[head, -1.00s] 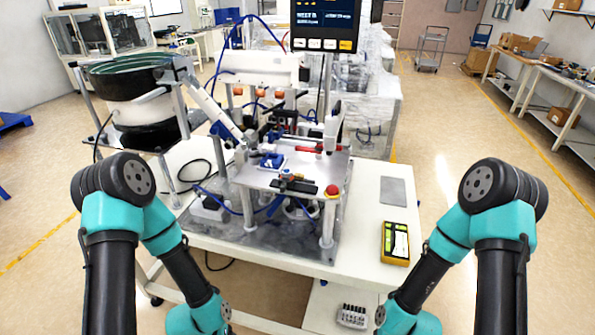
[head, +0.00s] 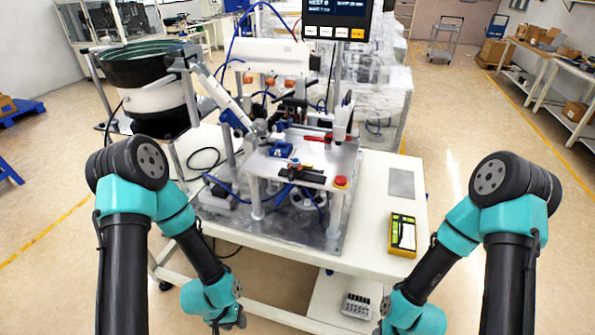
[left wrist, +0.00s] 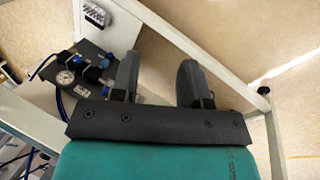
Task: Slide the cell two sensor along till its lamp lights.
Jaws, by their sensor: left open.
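The bench station has a raised metal plate (head: 262,167). On its front edge is a dark rail (head: 302,175) with small red and yellow parts. A blue block (head: 281,149) and a red part (head: 318,139) are behind the rail. I cannot tell which small part is the cell two sensor, or whether a lamp is lit. My left gripper (head: 238,318) is low in front of the bench, well away from the plate. In the left wrist view its two fingers (left wrist: 158,72) are apart with nothing between them. My right gripper is out of frame at the bottom.
A bowl feeder (head: 148,70) stands at the left, and a display (head: 337,18) above the station. A red button (head: 340,182) is at the plate's right corner. A yellow handheld device (head: 402,235) and a grey pad (head: 401,183) lie on the white tabletop.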

